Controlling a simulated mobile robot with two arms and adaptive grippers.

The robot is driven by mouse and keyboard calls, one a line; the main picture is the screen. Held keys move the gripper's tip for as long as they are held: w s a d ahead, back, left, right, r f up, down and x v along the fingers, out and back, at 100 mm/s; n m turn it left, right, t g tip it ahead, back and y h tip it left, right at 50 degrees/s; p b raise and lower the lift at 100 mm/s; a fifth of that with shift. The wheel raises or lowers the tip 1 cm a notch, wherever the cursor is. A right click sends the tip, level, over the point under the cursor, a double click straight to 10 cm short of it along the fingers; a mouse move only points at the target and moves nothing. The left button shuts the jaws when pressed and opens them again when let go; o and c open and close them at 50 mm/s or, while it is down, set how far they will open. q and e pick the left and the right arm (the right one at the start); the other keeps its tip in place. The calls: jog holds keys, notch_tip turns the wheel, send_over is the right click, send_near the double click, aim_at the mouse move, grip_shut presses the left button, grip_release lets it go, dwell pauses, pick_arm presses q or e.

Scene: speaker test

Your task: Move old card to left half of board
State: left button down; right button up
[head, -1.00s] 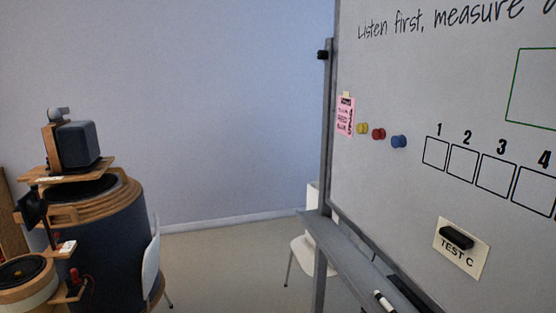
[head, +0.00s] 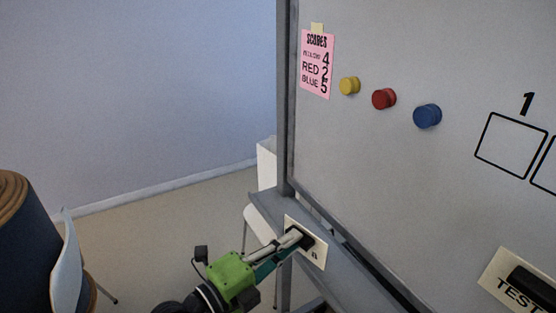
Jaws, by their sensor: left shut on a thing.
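My left gripper (head: 303,236) comes up from the bottom and is shut on the black magnet of a cream card (head: 318,254). The gripper covers most of this card's writing, so I cannot read it. The card shows in front of the lower left corner of the whiteboard (head: 420,180) and its tray, tilted, and I cannot tell whether it touches them. Another cream card marked "TEST" (head: 500,272) is on the board at the bottom right, under a black magnet (head: 533,286) and cut off by the frame. My right gripper is not in view.
A pink score sheet (head: 318,65) hangs at the board's upper left. Yellow (head: 349,86), red (head: 384,98) and blue (head: 427,116) magnets sit right of it. A box numbered 1 (head: 511,145) is farther right. A white chair (head: 66,262) stands lower left.

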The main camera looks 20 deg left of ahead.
pick_arm(q)
jog(key=w+a+r+m+g+h, duration=0.1)
jog(key=w+a+r+h, duration=0.15)
jog(key=r, duration=0.45)
jog(key=w+a+r+m+g+h, duration=0.15)
jog(key=w+r, duration=0.25)
jog(key=r, duration=0.4)
jog(key=shift+y, duration=0.3)
jog(key=shift+p+x, duration=0.7)
jog(key=shift+x, duration=3.15)
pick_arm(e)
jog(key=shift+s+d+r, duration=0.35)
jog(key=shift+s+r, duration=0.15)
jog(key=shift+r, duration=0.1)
pick_arm(q)
jog(key=shift+w+d, duration=0.15)
jog(key=shift+w, duration=0.35)
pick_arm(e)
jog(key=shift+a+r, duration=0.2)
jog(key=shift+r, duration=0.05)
pick_arm(q)
jog(key=c, duration=2)
grip_release()
